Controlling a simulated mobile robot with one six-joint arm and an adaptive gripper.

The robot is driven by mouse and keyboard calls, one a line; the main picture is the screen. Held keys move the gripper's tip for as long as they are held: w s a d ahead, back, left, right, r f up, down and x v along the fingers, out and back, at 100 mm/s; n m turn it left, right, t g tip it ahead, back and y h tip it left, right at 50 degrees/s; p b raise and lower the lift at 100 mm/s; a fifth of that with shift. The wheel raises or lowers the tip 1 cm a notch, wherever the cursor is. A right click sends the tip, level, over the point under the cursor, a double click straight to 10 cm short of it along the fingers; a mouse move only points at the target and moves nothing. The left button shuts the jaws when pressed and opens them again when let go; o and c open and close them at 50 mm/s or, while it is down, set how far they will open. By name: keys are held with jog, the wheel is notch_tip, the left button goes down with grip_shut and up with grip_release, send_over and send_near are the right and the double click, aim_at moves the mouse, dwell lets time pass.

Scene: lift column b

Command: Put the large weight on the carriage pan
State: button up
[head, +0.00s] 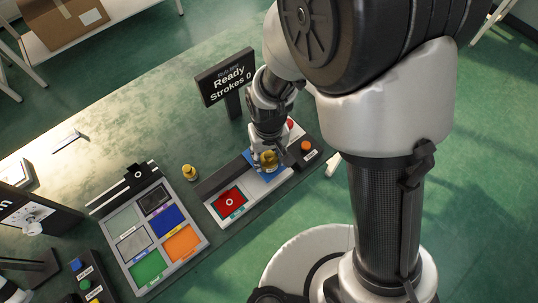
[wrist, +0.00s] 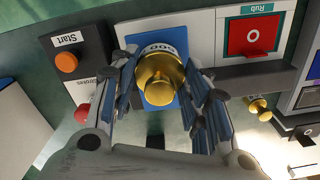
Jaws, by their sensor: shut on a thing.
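My gripper (head: 270,160) is shut on a large brass weight (wrist: 161,79), which has a white label band. The weight is upright between the fingers, over the blue square pan (wrist: 158,43) on the light grey machine. The blue pan also shows around the fingers in the head view (head: 252,158). The fingers and weight hide part of the pan, and I cannot tell whether the weight's base touches it. A second brass weight (head: 189,172) stands apart on the table to the left. It also shows in the wrist view (wrist: 258,106).
Beside the blue pan is a red pad (head: 229,202) labelled Rub. An orange Start button (head: 306,145) and a red knob (head: 290,123) are at the other end. A sign (head: 226,77) reads Ready, Strokes 0. A coloured tray (head: 205,242) stands to the left.

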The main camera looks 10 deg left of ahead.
aim_at(269, 154)
jog(key=shift+f, duration=0.2)
jog(key=o, duration=1)
jog(key=shift+f, duration=0.15)
jog(key=o, duration=0.5)
notch_tip(269, 154, up, 12)
jog(key=r+p, duration=0.1)
jog(key=p, duration=0.3)
jog(key=d+r+m+t, duration=0.2)
jog(key=d+r, duration=0.8)
jog(key=r, duration=0.1)
jog(key=shift+s+d+r+m+t, duration=0.5)
jog(key=shift+s+d+r, duration=0.7)
jog(key=shift+s+d, duration=0.45)
jog(key=shift+s+d+r+m+t, duration=0.35)
jog(key=shift+s+d+r+m, duration=0.3)
jog(key=shift+s+d+r, duration=0.8)
jog(key=shift+s+d+r+m+t, duration=0.5)
jog(key=shift+s+d+r, duration=0.4)
jog(key=shift+s+d, duration=1)
jog(key=shift+w+d, duration=0.25)
jog(key=shift+w, duration=0.1)
